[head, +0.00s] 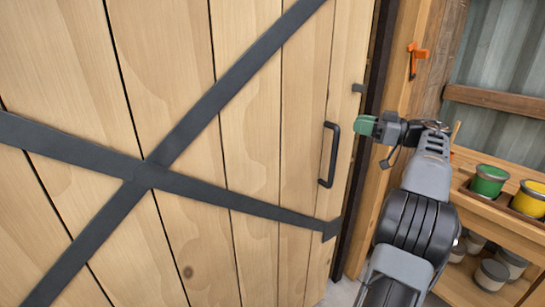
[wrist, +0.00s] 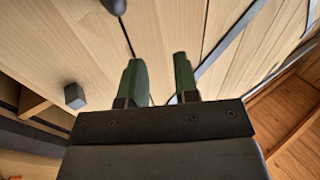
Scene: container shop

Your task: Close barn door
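The barn door (head: 262,110) is pale vertical planks with dark crossed metal straps. It fills the left and middle of the head view and shows in the wrist view (wrist: 220,25). Its black bar handle (head: 329,155) is upright near the right edge; a dark piece at the top of the wrist view seems to be part of it. My gripper (head: 367,125), with green fingers, is right of the handle, apart from it in the picture. In the wrist view my gripper's fingers (wrist: 159,75) are spread with nothing between them.
A small dark block (head: 358,88) sits by the door's right edge, beside a dark gap and a wooden post (head: 398,90) with an orange clamp (head: 416,55). At right, a wooden shelf (head: 500,222) holds green (head: 488,181) and yellow (head: 529,199) paint cans.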

